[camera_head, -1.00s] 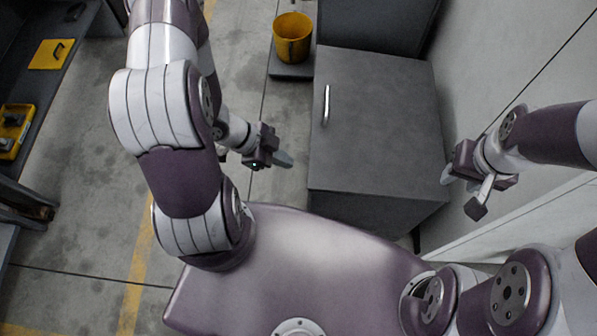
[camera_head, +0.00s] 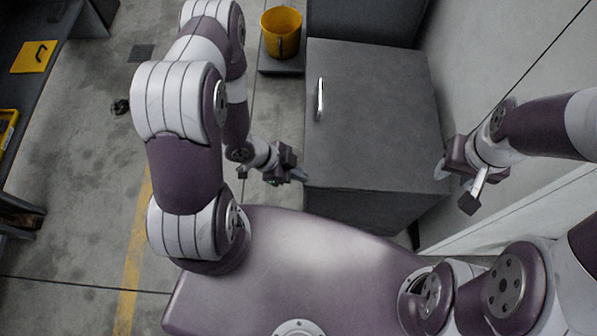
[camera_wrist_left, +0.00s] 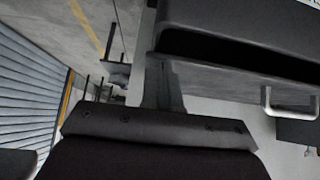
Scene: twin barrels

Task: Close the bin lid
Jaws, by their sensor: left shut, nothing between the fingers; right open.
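The bin (camera_head: 375,115) is a dark grey box in the middle of the head view. Its flat top has a silver handle (camera_head: 320,100) near the left edge. My left gripper (camera_head: 303,177) is shut and empty beside the bin's near left corner; I cannot tell if it touches. In the left wrist view its fingers (camera_wrist_left: 165,85) are together below a dark grey body with a long black gap (camera_wrist_left: 230,57). A silver handle also shows there (camera_wrist_left: 290,108). Whether that gap is under the lid is unclear. My right gripper (camera_head: 455,187) is open and empty, right of the bin.
A yellow bucket (camera_head: 281,32) stands on a dark base behind the bin's left side. Another dark grey box (camera_head: 365,18) is directly behind. A dark shelf (camera_head: 50,85) with yellow items is at far left. A pale wall (camera_head: 510,65) is close on the right.

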